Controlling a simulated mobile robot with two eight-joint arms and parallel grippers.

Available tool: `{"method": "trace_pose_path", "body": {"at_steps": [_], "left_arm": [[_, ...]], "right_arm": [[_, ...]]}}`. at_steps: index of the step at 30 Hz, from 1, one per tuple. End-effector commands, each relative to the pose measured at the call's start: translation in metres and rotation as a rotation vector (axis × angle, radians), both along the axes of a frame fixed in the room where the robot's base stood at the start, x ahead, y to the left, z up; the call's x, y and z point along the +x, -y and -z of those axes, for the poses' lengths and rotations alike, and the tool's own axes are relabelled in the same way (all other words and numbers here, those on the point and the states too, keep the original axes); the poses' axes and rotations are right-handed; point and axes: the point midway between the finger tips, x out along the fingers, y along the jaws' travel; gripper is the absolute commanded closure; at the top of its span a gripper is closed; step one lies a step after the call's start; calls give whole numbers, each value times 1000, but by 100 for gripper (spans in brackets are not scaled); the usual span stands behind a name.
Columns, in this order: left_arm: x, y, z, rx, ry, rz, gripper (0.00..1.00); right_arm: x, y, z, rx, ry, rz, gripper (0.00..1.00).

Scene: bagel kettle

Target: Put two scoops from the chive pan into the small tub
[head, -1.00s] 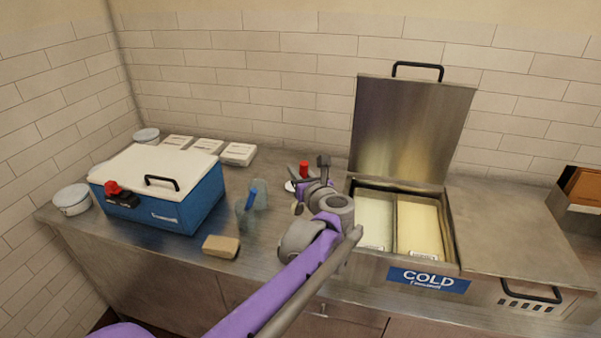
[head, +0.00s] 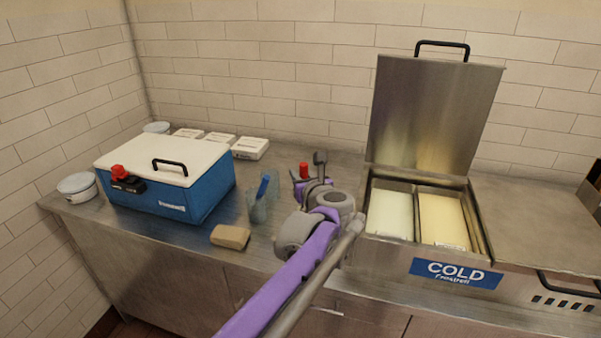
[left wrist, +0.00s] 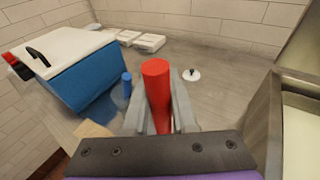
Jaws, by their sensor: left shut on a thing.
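My left gripper (head: 304,184) is shut on a red cylindrical handle (left wrist: 156,92), upright between the fingers in the left wrist view. The handle's red end (head: 304,170) also shows in the head view; its lower part is hidden. The open cold well (head: 366,246) holds a white-filled pan (head: 390,214) and a cream-filled pan (head: 442,220). Their labels are too small to read, so I cannot tell which is chive. Small round tubs stand at the far left (head: 77,188) and behind the cooler (head: 156,127). My right gripper is not in view.
A blue cooler (head: 190,195) with a white lid stands at left. A clear container (head: 258,207) with a blue-handled tool (head: 263,186), a tan block (head: 230,237) and white boxes (head: 250,148) are nearby. A white knobbed lid (left wrist: 191,75) lies on the counter. The well's steel lid (head: 430,115) stands raised.

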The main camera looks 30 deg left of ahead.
Motion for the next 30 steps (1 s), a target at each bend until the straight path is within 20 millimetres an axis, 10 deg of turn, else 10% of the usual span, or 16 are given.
{"method": "trace_pose_path", "body": {"at_steps": [18,30], "left_arm": [[0,0,64,1,-1,0,100],[0,0,73,0,0,0,100]], "right_arm": [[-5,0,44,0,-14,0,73],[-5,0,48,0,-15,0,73]]}}
